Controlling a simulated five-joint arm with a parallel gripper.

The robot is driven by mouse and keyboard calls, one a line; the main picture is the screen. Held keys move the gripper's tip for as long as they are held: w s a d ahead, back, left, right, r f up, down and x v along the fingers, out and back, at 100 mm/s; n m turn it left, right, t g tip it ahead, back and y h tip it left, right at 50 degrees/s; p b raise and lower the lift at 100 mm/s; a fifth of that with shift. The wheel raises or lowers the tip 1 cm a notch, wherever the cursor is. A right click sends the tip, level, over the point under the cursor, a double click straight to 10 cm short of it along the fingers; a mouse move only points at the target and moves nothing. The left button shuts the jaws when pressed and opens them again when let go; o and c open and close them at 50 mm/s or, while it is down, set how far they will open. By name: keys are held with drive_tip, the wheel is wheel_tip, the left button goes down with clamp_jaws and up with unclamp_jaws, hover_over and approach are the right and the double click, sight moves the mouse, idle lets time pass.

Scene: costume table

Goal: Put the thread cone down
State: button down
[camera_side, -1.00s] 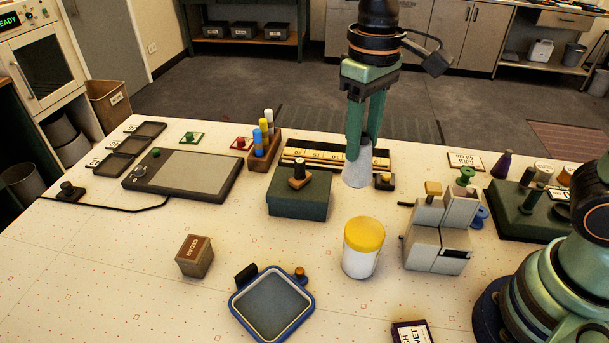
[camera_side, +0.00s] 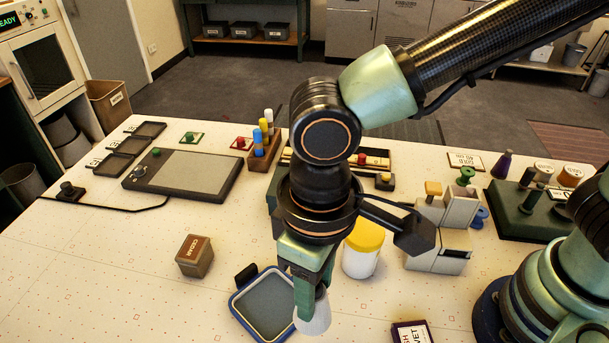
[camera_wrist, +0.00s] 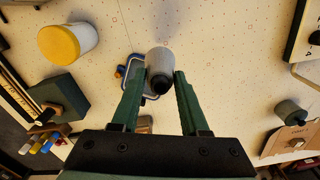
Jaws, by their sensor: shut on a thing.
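The thread cone (camera_side: 314,318) is pale grey-white and held at the tips of my gripper (camera_side: 308,293), which points down. It stands out over the right edge of the blue-framed tray (camera_side: 238,315) in the side view. The wrist view shows the cone (camera_wrist: 158,62) between the two green fingers of my gripper (camera_wrist: 159,78), its dark end toward the camera. The tray is partly hidden behind the cone there. I cannot tell whether the cone's base touches the table (camera_side: 120,280).
A yellow-lidded white jar (camera_side: 360,260) stands close to the right, partly behind my arm. A cedar box (camera_side: 195,257) is to the left and a dark labelled box (camera_side: 411,333) to the front right. The table's left front is clear.

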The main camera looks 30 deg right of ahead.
wheel_tip(320, 180, down, 7)
drive_tip(key=shift+w+d+f, duration=0.6)
drive_tip(key=shift+w+d, duration=1.5)
drive_tip(key=shift+w, duration=0.05)
drive_tip(key=shift+w+d+f, duration=0.65)
drive_tip(key=shift+w+d, duration=1.45)
drive_tip(key=shift+d, duration=0.05)
drive_tip(key=shift+w+d+f, duration=0.6)
drive_tip(key=shift+w+d, duration=1.5)
drive_tip(key=shift+w, duration=0.05)
drive_tip(key=shift+f, duration=0.15)
drive_tip(key=shift+c, duration=2)
unclamp_jaws()
